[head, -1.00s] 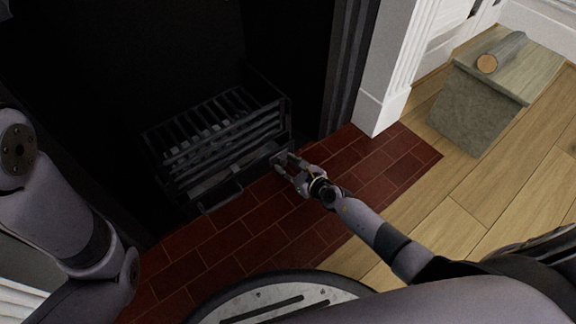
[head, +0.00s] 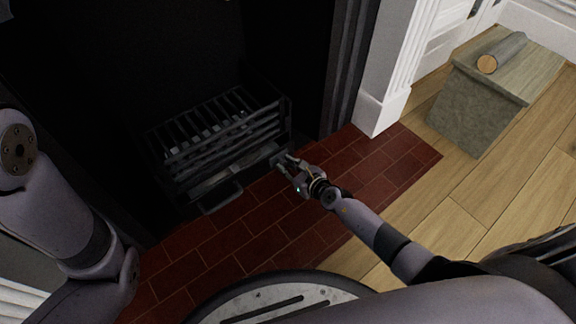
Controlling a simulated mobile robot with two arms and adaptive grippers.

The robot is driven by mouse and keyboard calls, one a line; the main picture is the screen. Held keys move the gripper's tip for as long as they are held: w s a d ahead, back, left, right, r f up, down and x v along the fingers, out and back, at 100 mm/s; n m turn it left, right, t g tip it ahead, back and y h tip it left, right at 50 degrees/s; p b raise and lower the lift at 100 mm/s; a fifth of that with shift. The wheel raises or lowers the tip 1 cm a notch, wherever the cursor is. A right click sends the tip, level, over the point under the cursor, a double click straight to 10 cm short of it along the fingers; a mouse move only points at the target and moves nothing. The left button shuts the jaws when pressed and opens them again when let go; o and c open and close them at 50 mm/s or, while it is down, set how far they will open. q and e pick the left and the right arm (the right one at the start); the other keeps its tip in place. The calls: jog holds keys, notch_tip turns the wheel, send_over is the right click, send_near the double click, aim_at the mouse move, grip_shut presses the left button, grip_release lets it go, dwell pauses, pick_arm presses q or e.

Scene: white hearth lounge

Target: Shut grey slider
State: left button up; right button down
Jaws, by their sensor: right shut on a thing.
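A dark fire grate (head: 215,125) stands in the black fireplace. Low on its front is a grey slider (head: 230,168), a long flat strip with a dark loop-shaped handle (head: 220,198) jutting out over the bricks. My right gripper (head: 281,163) is at the right end of the slider, low over the red bricks. Its fingers are shut on a small part there, which seems to belong to the slider; the fingers hide most of it. My left arm comes in at the left edge, and its gripper is out of view.
The red brick hearth (head: 270,225) is clear in front of the grate. A white pillar (head: 385,85) stands to the right of the fireplace. Further right, a grey stone block (head: 475,105) carries a log (head: 502,53) on the wooden floor.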

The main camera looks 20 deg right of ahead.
jog(key=a+p, duration=0.1)
jog(key=a, duration=0.1)
jog(key=s+a, duration=0.1)
jog(key=s+a+p, duration=0.1)
jog(key=a, duration=0.1)
jog(key=shift+a+r+p, duration=0.1)
jog(key=shift+a+p, duration=0.2)
jog(key=shift+s+a, duration=0.1)
jog(key=shift+a, duration=0.15)
jog(key=c, duration=1.4)
grip_release()
